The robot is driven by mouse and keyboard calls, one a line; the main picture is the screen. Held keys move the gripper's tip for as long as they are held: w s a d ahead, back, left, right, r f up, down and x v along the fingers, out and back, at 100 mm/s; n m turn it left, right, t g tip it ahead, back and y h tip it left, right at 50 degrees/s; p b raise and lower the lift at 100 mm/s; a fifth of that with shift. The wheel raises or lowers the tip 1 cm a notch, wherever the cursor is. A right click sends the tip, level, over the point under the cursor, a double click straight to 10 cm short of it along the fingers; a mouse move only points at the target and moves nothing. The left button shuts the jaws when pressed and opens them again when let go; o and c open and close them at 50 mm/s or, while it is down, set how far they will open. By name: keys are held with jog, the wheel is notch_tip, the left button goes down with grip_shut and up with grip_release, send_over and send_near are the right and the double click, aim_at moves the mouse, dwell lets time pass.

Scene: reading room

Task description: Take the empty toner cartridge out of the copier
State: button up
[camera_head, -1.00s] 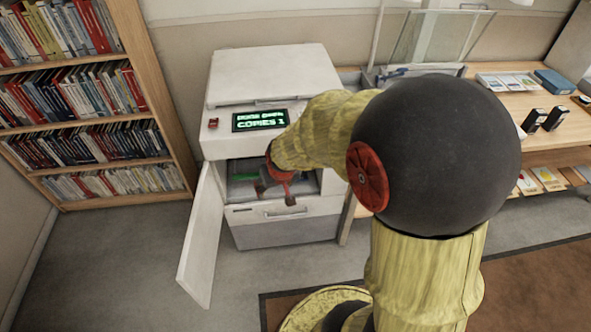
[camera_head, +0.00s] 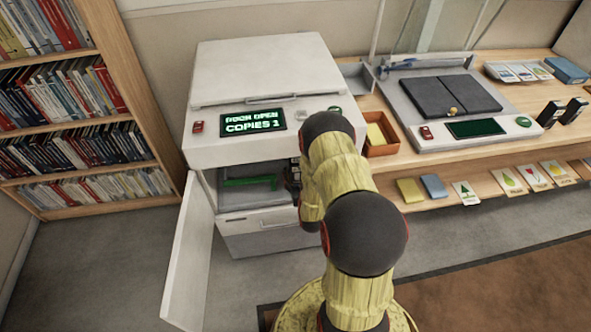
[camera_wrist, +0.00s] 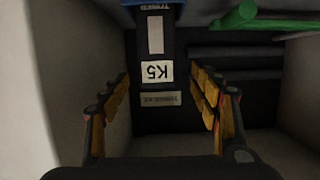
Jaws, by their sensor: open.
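The white copier (camera_head: 265,75) stands against the wall with its front door (camera_head: 188,262) swung open. Its screen (camera_head: 252,121) reads "DOOR OPEN" and "COPIES 1". A green bar (camera_head: 250,182) shows inside the bay, and also at the top right of the wrist view (camera_wrist: 245,15). In the wrist view a black toner cartridge (camera_wrist: 155,38) with a white K5 label, upside down, and a blue end lies straight ahead. My gripper (camera_wrist: 163,80) is open, one finger on each side of the cartridge, with gaps visible. In the head view my gripper (camera_head: 292,178) is partly hidden at the bay's right side.
The bay's pale left wall (camera_wrist: 75,70) is close to my left finger. A bookcase (camera_head: 85,110) stands left. A wooden table (camera_head: 470,165) at right holds an orange tray (camera_head: 381,140), a grey device (camera_head: 455,110) and two small black boxes (camera_head: 550,114).

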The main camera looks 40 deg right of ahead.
aim_at(297, 169)
jog(key=b+x, duration=0.1)
jog(key=x, duration=0.1)
jog(key=b+x, duration=0.2)
jog(key=x, duration=0.1)
jog(key=shift+w+d+f, duration=0.1)
jog(key=shift+d+f, duration=0.2)
jog(key=shift+f, duration=0.05)
jog(key=shift+w+d, duration=0.3)
jog(key=shift+w, duration=0.15)
jog(key=shift+c, duration=0.7)
jog(key=c, duration=1.4)
